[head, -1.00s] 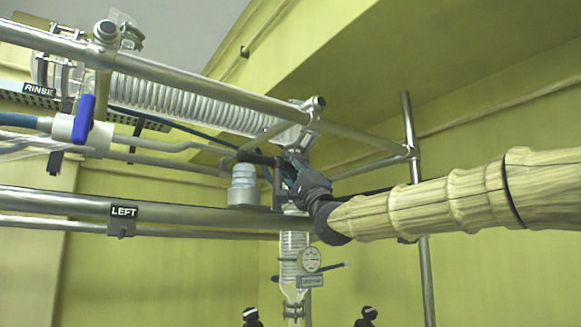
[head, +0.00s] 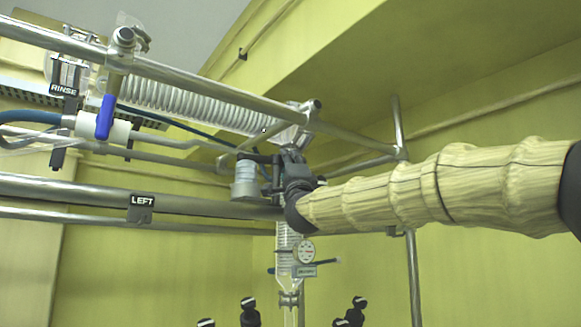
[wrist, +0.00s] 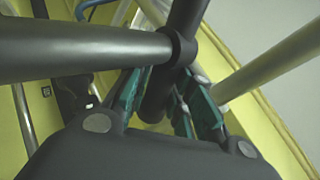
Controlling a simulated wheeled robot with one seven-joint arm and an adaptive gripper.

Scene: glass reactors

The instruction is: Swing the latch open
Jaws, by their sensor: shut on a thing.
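My gripper (head: 290,162) is at the far rail corner, at the end of my arm. In the wrist view its teal-padded fingers (wrist: 160,97) are closed on a dark rod (wrist: 187,22), one finger on each side. A dark collar on this rod joins a thick dark grey bar (wrist: 85,52) running to the left. In the head view a short dark bar (head: 258,157) reaches left from the gripper above a grey cylinder (head: 245,180). This dark bar and rod look like the latch. My gripper hides much of it in the head view, so its angle is unclear.
Metal rails cross in front and beside the gripper, with an upright post (head: 412,260) at right. A coiled glass condenser (head: 190,100) lies behind the upper rail. A blue-handled valve (head: 105,117) is at left. A gauge (head: 304,251) hangs below the gripper.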

